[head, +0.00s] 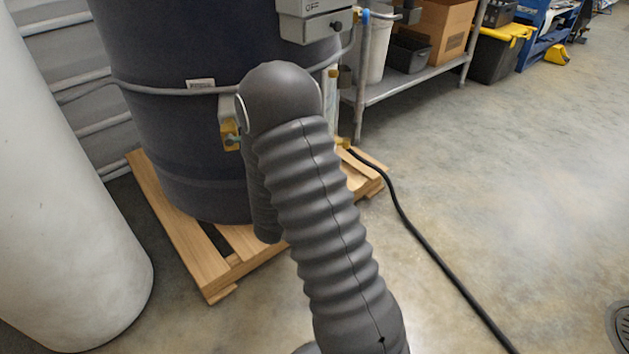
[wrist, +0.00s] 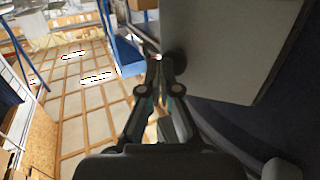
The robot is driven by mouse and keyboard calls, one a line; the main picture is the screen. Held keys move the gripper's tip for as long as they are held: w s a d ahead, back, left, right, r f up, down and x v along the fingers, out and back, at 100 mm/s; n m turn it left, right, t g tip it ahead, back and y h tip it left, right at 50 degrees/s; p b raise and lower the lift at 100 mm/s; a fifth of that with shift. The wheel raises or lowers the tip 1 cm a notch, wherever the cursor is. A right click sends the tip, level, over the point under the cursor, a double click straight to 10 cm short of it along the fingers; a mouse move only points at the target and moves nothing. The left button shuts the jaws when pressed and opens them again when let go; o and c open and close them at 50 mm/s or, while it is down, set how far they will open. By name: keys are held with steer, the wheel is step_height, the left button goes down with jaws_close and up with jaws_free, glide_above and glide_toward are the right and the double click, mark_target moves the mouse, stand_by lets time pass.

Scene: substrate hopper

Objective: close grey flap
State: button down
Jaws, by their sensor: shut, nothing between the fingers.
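A grey box (head: 310,18) marked "OFF" is on the dark blue drum at the top of the head view, cut off by the frame edge. A small dark knob (head: 336,25) is on its lower front. In the wrist view a large pale grey panel (wrist: 225,45) fills the upper right, with a dark round knob (wrist: 174,62) at its left edge. I cannot tell for sure which part is the flap, or how far open it is. My gripper (wrist: 157,64) is shut and empty, its fingertips close by the knob; contact is unclear. My arm hides it in the head view.
The dark blue drum (head: 180,130) stands on a wooden pallet (head: 190,262). A white cylinder (head: 60,200) is at left. A metal shelf (head: 415,82) with boxes stands behind at right. A black cable (head: 425,245) crosses the floor. The floor at right is mostly clear.

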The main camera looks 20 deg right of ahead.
steer(key=b+x, duration=0.3)
steer(key=x, duration=0.3)
steer(key=shift+a, duration=0.15)
steer(key=shift+w+d+r+b, duration=0.1)
steer(key=shift+w+d+b, duration=0.25)
steer(key=shift+w, duration=0.35)
steer(key=shift+w+d+b, duration=0.3)
steer(key=shift+w, duration=0.4)
steer(key=s+d, duration=0.3)
steer(key=s, duration=1)
steer(key=shift+s+r+b, duration=0.3)
steer(key=shift+s+b, duration=0.05)
steer(key=shift+b, duration=0.05)
